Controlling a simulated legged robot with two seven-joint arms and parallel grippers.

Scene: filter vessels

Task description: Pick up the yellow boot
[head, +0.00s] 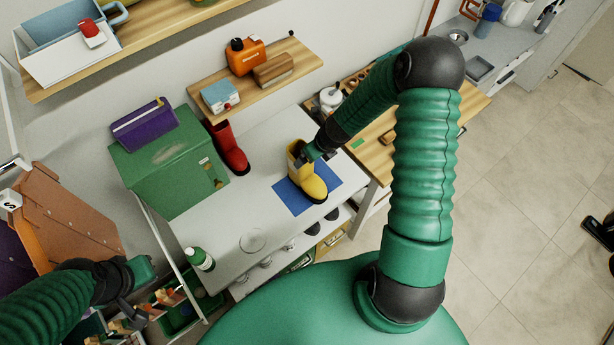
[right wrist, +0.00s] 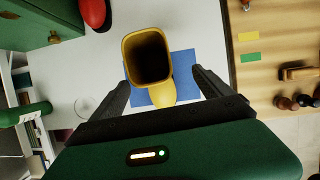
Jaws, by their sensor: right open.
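The yellow boot (head: 309,184) stands upright on a blue mat (head: 291,200) on the white table (head: 246,203). My right gripper (head: 309,155) is at the top of the boot's shaft, partly covering it in the head view. In the right wrist view the boot's open top (right wrist: 149,56) faces the camera, and the two open fingers (right wrist: 160,84) lie to either side of the boot, with a gap on each side. My left gripper (head: 145,304) is at the lower left, away from the boot, over the clutter beside the table; its finger gap is too small to judge.
A red boot (head: 231,150) stands behind and left of the yellow one. A green box (head: 168,163) with a purple case (head: 144,124) on it fills the table's left end. A wooden shelf (head: 290,66) overhangs the back. A green-capped bottle (head: 200,259) stands at the front left.

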